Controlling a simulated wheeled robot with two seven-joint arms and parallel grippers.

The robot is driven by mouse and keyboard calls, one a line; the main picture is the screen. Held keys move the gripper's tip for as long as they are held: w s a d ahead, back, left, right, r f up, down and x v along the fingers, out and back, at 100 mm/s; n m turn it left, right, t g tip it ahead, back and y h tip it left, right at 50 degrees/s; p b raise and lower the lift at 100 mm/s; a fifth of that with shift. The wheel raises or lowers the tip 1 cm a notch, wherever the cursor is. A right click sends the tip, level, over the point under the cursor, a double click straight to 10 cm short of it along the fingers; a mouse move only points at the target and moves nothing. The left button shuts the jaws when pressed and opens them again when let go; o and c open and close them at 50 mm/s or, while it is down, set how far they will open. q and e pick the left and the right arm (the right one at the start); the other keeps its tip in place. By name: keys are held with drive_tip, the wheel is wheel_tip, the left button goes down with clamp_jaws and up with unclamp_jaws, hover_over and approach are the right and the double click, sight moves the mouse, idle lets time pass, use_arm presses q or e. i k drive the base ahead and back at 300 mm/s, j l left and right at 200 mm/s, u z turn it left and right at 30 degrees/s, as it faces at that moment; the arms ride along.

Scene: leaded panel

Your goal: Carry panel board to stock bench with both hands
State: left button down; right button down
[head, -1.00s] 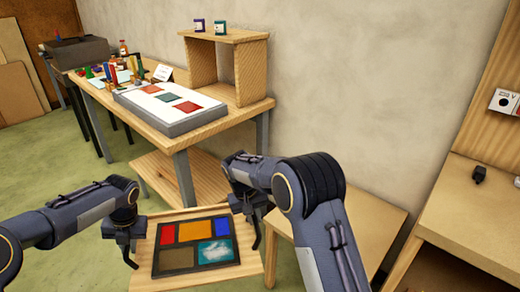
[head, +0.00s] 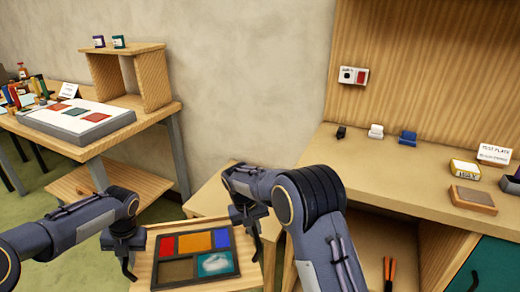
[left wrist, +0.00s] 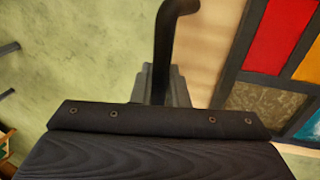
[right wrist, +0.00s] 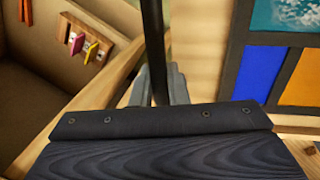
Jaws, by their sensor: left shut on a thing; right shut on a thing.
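The panel board (head: 148,262) is a light wooden board carrying a dark-framed panel (head: 196,254) with red, orange, blue, brown and cloudy teal panes. It is held level in front of me in the head view. My left gripper (head: 128,265) is shut on the board's left edge, and the board's wood also shows in the left wrist view (left wrist: 205,50). My right gripper (head: 256,238) is shut on its right edge, seen close in the right wrist view (right wrist: 155,70). The fingertips are partly hidden. Which surface is the stock bench I cannot tell.
A low wooden surface (head: 205,199) stands behind the board. The left table (head: 150,118) holds a grey slab (head: 75,120) and a shelf.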

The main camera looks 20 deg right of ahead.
sight(355, 162)
drive_tip(key=z, duration=0.4)
drive_tip(key=k+l+z, duration=0.1)
drive_tip(key=z, duration=0.3)
drive_tip(key=k+l+z, duration=0.1)
drive_tip(key=z, duration=0.3)
